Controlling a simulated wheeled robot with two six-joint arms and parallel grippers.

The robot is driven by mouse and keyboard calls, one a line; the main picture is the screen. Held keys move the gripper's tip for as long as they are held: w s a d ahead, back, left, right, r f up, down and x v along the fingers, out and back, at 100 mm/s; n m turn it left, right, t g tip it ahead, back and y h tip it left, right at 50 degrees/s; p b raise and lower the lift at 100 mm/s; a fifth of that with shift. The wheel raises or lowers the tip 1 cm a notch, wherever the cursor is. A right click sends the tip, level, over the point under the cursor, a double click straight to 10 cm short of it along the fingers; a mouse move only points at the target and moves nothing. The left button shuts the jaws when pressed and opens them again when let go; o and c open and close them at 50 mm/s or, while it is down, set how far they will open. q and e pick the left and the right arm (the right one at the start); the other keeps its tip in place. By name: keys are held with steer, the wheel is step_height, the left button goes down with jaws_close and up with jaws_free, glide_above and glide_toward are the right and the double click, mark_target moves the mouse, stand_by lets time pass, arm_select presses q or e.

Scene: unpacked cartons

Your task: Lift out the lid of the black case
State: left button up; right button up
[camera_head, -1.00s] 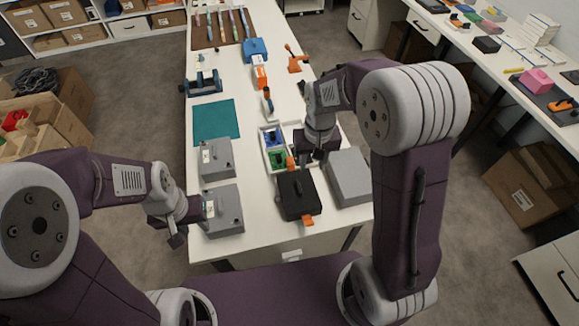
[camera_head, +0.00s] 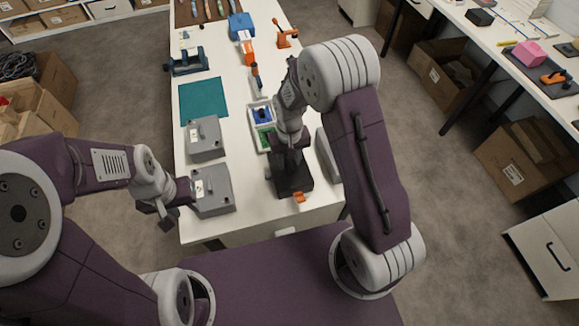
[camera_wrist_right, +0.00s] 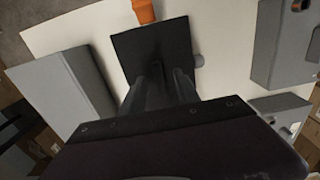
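The black case (camera_head: 296,184) stands on the white table's near part, with an orange latch (camera_head: 299,197) at its front edge. In the right wrist view its dark lid (camera_wrist_right: 150,42) is seen from above, with a small dark handle in its middle. My right gripper (camera_head: 286,166) is right over the lid and hides much of it in the head view. In the right wrist view my right gripper (camera_wrist_right: 158,82) has its fingers apart, pointing down at the handle. My left gripper (camera_head: 168,214) hangs at the table's left edge; its fingers are too small to judge.
Two grey cases (camera_head: 206,139) (camera_head: 214,192) stand to the left, the nearer close to my left gripper. A grey box (camera_head: 327,157) stands just right of the black case, partly behind my right arm. A tray with blue and green bins (camera_head: 262,114) lies beyond it.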

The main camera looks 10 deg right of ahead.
steer(key=shift+f, duration=0.65)
steer(key=shift+w+d+f, duration=0.1)
steer(key=shift+w+f, duration=0.15)
steer(key=shift+s+r, duration=0.1)
jaws_close()
step_height(320, 180, up, 4)
steer(key=shift+s+d+r, duration=0.1)
steer(key=shift+r, duration=0.15)
steer(key=s+d+r, duration=0.6)
steer(key=s, duration=0.3)
steer(key=shift+s+d+r+b, duration=0.15)
steer(key=shift+s+r+b, duration=0.1)
steer(key=shift+b, duration=0.05)
